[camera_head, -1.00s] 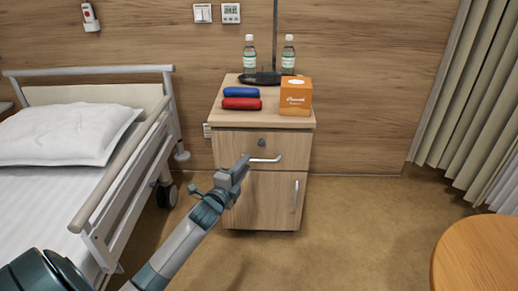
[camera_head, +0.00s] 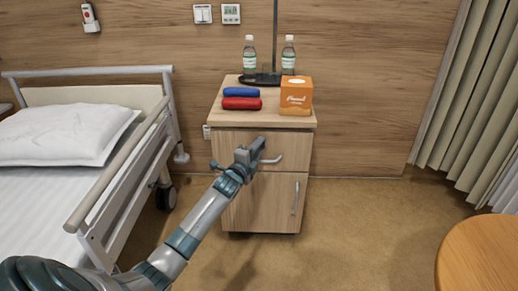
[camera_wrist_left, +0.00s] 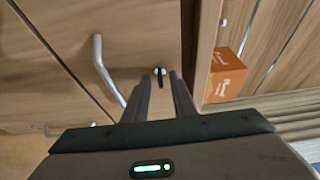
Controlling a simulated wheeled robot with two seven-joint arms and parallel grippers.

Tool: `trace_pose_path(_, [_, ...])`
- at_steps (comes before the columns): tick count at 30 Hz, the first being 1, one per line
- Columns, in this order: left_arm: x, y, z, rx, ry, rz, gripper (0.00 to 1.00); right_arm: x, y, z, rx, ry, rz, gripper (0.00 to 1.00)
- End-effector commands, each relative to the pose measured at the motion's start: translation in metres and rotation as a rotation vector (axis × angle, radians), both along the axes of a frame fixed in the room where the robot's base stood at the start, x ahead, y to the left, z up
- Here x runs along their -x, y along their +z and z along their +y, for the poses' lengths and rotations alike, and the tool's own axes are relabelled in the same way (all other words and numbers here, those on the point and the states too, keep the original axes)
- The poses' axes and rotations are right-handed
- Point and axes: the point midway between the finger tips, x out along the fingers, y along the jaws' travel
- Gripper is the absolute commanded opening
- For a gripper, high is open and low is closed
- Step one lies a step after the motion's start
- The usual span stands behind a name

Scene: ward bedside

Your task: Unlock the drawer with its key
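The bedside cabinet's drawer front (camera_head: 227,147) is closed and has a curved metal handle (camera_head: 273,160). In the wrist view the handle (camera_wrist_left: 105,72) is left of my fingers. A small lock fitting (camera_wrist_left: 160,71), dark and pale, shows just beyond and between my fingertips; whether a key sits in it is too small to tell. My left gripper (camera_head: 258,147) is in front of the drawer and hides the lock in the head view. Its fingers (camera_wrist_left: 161,80) stand slightly apart with wood visible between them. Contact with the lock is unclear. My right gripper is out of view.
On the cabinet top (camera_head: 226,115) are a blue case (camera_head: 241,92), a red case (camera_head: 241,104), an orange box (camera_head: 296,97) and two bottles (camera_head: 249,55). The bed (camera_head: 113,205) is on the left, a round table (camera_head: 482,252) at right. Floor between is clear.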

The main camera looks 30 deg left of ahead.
Motion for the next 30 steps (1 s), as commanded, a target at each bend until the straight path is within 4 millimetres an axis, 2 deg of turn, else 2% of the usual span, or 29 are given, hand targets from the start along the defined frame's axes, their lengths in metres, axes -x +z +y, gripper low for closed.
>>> trace_pose_path(8, [-0.0009, 0.0005, 0.0001, 0.000, 0.000, -0.001, 0.24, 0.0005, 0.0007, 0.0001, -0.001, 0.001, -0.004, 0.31])
trace_pose_path(12, [-0.0008, 0.0005, 0.0000, 0.000, 0.000, -0.001, 0.00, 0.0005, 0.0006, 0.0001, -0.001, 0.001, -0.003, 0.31])
trace_pose_path(22, [-0.0006, -0.0002, -0.0001, 0.009, 0.000, -0.006, 0.00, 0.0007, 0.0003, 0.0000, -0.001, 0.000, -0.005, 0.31])
trace_pose_path(30, [-0.0008, -0.0020, -0.0004, 0.080, 0.000, -0.048, 0.00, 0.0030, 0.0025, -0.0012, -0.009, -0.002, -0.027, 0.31])
